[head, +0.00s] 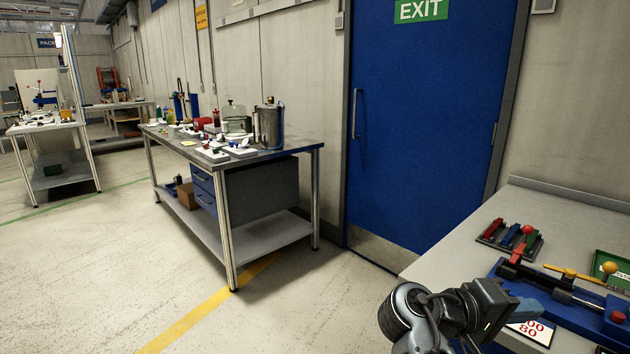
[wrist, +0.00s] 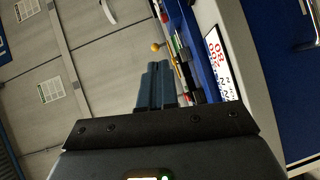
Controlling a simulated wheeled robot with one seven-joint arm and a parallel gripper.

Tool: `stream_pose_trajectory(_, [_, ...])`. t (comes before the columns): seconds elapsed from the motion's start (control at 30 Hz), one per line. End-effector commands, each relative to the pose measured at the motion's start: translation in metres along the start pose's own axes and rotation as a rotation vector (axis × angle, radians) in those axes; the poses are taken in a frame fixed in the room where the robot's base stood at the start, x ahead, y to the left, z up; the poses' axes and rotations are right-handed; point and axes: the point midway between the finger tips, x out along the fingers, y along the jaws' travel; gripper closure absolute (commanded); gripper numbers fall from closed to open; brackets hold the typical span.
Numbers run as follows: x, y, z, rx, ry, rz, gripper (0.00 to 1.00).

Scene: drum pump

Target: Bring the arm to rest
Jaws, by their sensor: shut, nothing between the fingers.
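My gripper (wrist: 156,84) is shut and empty in the wrist view, its blue-grey fingers together. In the head view my gripper (head: 528,309) shows at the lower right, in front of the right-hand bench (head: 450,255). The blue device with a black and metal rod (head: 560,297) lies on that bench just beyond the fingers. I cannot tell the exact gap between the fingers and the bench things.
A sign with red numbers (head: 533,332) lies by the device. A rack of coloured pieces (head: 510,237) and a green tray (head: 612,268) stand on the bench. A blue door (head: 430,130) is behind. Open floor (head: 100,270) lies left, before another bench (head: 185,150).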

Motion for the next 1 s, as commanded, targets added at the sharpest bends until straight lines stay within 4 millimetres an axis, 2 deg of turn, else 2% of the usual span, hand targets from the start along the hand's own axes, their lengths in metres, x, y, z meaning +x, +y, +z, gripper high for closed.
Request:
stream_pose_trajectory(0.27, [0.015,-0.039,0.018,-0.039,0.124,-0.046,1.00])
stream_pose_trajectory(0.47, [0.024,-0.081,0.043,-0.072,0.269,-0.117,1.00])
stream_pose_trajectory(0.63, [0.024,-0.130,0.084,-0.089,0.449,-0.238,1.00])
stream_pose_trajectory(0.8, [0.009,-0.169,0.135,-0.069,0.621,-0.394,1.00])
stream_pose_trajectory(1.0, [-0.024,-0.190,0.201,0.009,0.787,-0.599,1.00])
